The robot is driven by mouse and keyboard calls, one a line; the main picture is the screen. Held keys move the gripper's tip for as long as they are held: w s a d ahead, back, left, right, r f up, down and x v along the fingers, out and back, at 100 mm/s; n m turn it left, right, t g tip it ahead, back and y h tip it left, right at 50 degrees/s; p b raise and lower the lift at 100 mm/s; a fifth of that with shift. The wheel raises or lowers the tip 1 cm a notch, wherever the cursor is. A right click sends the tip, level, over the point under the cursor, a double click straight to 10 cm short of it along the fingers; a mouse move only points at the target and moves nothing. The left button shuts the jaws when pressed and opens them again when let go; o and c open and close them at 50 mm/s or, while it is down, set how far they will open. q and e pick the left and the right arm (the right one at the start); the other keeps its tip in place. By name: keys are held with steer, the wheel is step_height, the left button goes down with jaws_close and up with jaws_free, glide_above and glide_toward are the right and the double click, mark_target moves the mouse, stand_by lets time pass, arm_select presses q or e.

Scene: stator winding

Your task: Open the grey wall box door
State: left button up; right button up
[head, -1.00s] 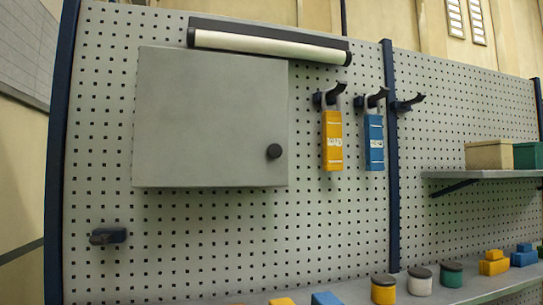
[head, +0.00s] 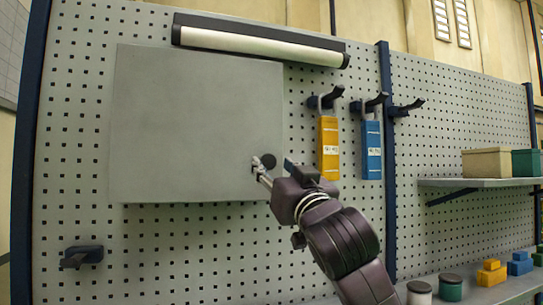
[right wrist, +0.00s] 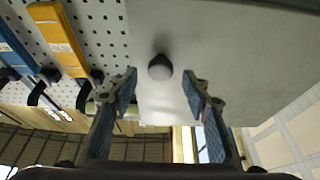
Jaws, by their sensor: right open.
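The grey wall box door (head: 190,115) is a flat square panel on the pegboard and looks shut. Its round dark knob (head: 268,160) sits near the lower right corner. My right gripper (head: 274,168) is open at the knob, coming from the lower right. In the right wrist view the door (right wrist: 230,50) fills the upper right. The knob (right wrist: 160,67) shows between and just beyond the two open fingertips (right wrist: 160,88), with a gap on each side. My left gripper is not in view.
A yellow padlock (head: 328,148) and a blue padlock (head: 371,150) hang on hooks just right of the door. A lamp bar (head: 260,41) runs above it. An empty hook (head: 82,256) is at lower left. A shelf (head: 480,182) holds boxes at right.

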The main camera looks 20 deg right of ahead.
steer(key=shift+p+x, duration=0.3)
steer(key=shift+x, duration=0.8)
steer(key=shift+c, duration=0.6)
jaws_close()
